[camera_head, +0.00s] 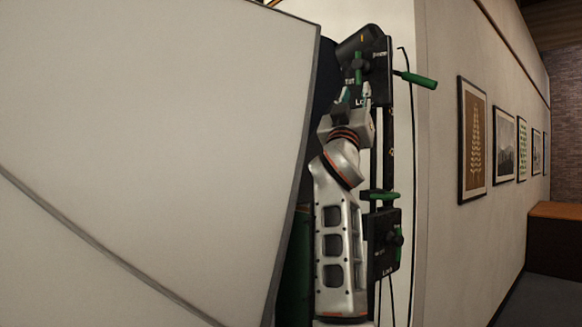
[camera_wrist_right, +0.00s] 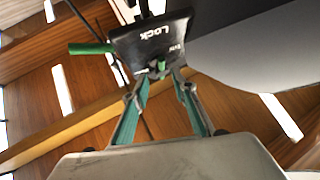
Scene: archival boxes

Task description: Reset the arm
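My right arm reaches upward along the middle of the head view. Its gripper (camera_head: 356,91) is just below a black lock plate (camera_head: 378,84) with white "Lock" lettering. In the right wrist view, the two green-grey fingers of the gripper (camera_wrist_right: 161,77) lean inward, with their tips apart. A small green knob (camera_wrist_right: 159,68) on the lock plate (camera_wrist_right: 140,42) shows between or just beyond the tips. I cannot tell whether they touch it. Nothing is seen held. My left gripper is not in view.
A large pale panel (camera_head: 150,130) with a dark edge fills the left, close to my arm. A green handle (camera_head: 416,79) sticks out right of the lock plate. A second black lock unit (camera_head: 383,245) sits lower. Framed pictures (camera_head: 473,140) hang on the right wall.

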